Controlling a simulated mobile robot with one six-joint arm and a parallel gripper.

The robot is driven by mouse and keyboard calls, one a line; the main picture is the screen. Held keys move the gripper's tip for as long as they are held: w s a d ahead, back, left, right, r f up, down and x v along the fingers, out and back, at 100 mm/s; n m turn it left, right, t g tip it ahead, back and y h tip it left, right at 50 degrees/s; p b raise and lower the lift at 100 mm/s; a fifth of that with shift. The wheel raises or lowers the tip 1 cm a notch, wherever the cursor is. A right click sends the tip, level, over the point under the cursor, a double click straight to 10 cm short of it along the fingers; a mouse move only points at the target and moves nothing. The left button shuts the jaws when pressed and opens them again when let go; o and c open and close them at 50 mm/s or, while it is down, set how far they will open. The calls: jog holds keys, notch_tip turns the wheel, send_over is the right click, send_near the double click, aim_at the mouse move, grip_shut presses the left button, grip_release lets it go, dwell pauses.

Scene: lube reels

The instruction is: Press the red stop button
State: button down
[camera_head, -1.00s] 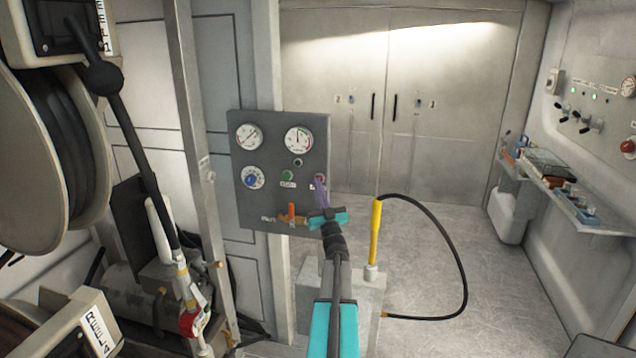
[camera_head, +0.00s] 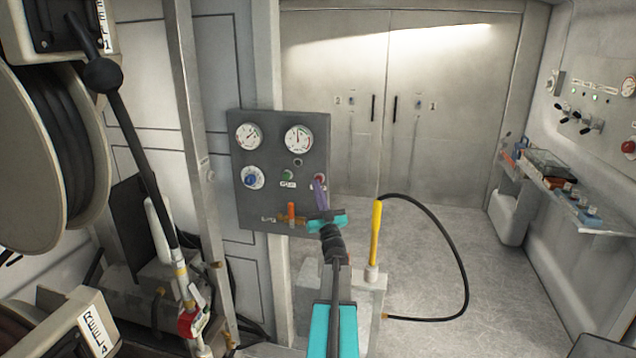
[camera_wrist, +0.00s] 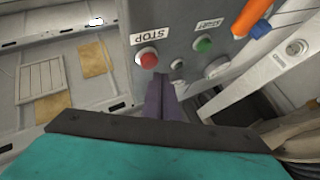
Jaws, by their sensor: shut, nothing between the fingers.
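The red stop button (camera_wrist: 148,58) shows in the wrist view under a white STOP label (camera_wrist: 151,33). In the head view the red button (camera_head: 320,177) is at the lower right of the grey control panel (camera_head: 270,140), partly hidden by my fingers. My gripper (camera_head: 319,184) has its purple fingers shut and empty, in front of the panel. In the wrist view the fingertips of my gripper (camera_wrist: 161,80) appear just below and slightly right of the red button. I cannot tell whether they touch the panel or the button.
A green button (camera_head: 287,175), a blue knob (camera_head: 252,178) and an orange-handled valve (camera_head: 291,211) are on the same panel. A yellow-handled hose (camera_head: 376,232) stands to the right. A hose reel (camera_head: 50,160) fills the left. Open floor lies at the right.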

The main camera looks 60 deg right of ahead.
jog(key=shift+s+a+b, duration=0.25)
jog(key=shift+a+b, duration=0.15)
jog(key=shift+a, duration=0.4)
jog(key=shift+s+a+b, duration=0.25)
jog(key=shift+a+b, duration=0.15)
jog(key=shift+a, duration=0.35)
jog(key=shift+s+a+b, duration=0.25)
jog(key=shift+a+b, duration=0.15)
jog(key=shift+a, duration=0.4)
